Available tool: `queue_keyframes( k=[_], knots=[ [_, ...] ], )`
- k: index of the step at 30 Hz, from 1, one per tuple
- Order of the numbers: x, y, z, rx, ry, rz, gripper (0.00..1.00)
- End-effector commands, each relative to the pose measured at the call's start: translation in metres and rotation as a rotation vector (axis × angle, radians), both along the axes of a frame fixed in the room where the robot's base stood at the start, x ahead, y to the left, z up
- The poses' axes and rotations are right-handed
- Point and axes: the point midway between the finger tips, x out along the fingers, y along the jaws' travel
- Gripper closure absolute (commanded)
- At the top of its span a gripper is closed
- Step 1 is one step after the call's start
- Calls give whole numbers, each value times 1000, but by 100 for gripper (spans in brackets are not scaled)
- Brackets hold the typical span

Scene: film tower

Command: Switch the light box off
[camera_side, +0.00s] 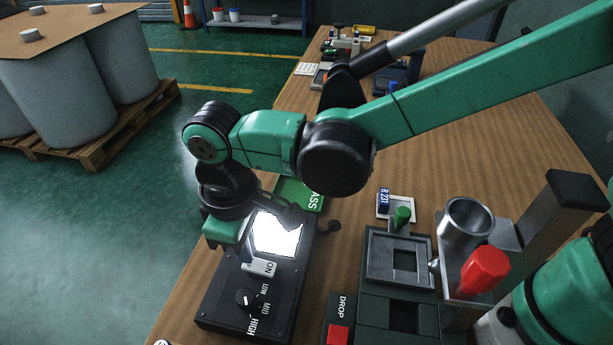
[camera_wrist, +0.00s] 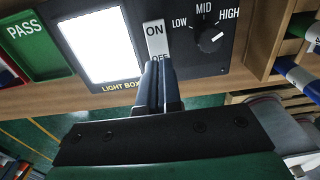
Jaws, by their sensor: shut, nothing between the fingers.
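The light box (camera_side: 222,312) is a black box on the bench, and its panel (camera_side: 278,235) glows white. In the wrist view the lit panel (camera_wrist: 100,45) is at upper left, with the white rocker switch (camera_wrist: 154,36) to its right. The ON end of the switch shows; the OFF end is partly covered by my fingertips. The switch also shows in the side view (camera_side: 262,268). My gripper (camera_wrist: 160,66) is shut and empty, its tips at the OFF end. I cannot tell whether they touch it.
A black knob (camera_wrist: 211,37) marked LOW, MID, HIGH is right of the switch and points toward HIGH. A green PASS tray (camera_wrist: 40,40) lies beyond the panel. A dark fixture (camera_side: 400,262), a red-topped part (camera_side: 485,268) and a DROP box (camera_side: 340,310) stand to the right.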

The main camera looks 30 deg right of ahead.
Motion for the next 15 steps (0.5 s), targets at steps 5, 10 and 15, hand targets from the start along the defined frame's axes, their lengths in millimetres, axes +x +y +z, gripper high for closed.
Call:
queue_keyframes(
  k=[5, 10, 15],
  knots=[
    [0, 0, -3, 0, 0, 0, 100],
    [0, 0, -6, 0, 0, 0, 100],
    [0, 0, -8, 0, 0, 0, 100]
  ],
)
